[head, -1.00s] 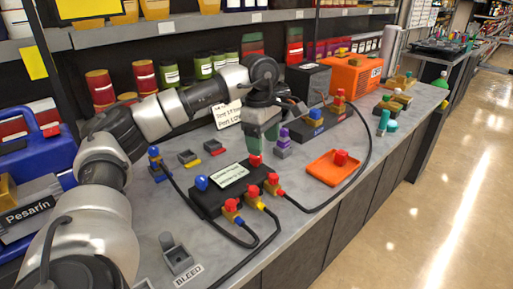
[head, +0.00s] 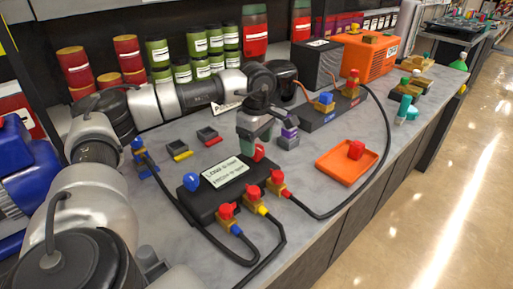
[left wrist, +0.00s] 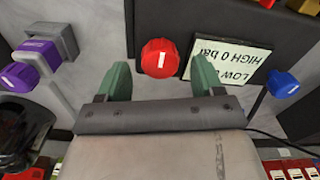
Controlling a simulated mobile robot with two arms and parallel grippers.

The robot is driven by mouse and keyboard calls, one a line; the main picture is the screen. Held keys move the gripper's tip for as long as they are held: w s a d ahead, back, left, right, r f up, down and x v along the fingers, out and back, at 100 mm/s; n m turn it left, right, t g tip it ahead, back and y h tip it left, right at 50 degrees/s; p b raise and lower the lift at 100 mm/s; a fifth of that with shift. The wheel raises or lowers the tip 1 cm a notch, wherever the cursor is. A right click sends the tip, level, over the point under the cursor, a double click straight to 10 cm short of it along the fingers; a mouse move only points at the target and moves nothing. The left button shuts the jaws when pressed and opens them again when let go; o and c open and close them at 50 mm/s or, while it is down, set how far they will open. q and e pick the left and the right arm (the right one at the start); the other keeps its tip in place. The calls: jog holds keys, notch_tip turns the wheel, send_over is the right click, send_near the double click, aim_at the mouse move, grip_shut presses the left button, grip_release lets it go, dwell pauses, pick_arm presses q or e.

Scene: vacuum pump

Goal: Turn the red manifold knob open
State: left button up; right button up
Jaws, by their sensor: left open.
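The black manifold (head: 203,208) lies on the grey bench with a white LOW/HIGH label (head: 226,171) on top. Its red knob (head: 259,152) is at the far end, partly hidden by my left gripper (head: 252,146), which comes down from above. In the left wrist view the red knob (left wrist: 158,58) shows a white line along the finger direction. My open left gripper (left wrist: 161,79) has one green finger on each side of it, with gaps visible. The manifold's blue knob (head: 191,181) is at the near end. My right gripper is not in view.
Brass fittings with red caps (head: 277,179) and black hoses (head: 335,210) line the manifold's front side. A purple-topped valve (head: 289,131) stands just beyond my gripper. An orange tray (head: 335,172) holds a red part. Jars line the back shelf.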

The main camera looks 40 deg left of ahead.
pick_arm(q)
jog(key=shift+f, duration=1.1)
jog(key=c, duration=0.9)
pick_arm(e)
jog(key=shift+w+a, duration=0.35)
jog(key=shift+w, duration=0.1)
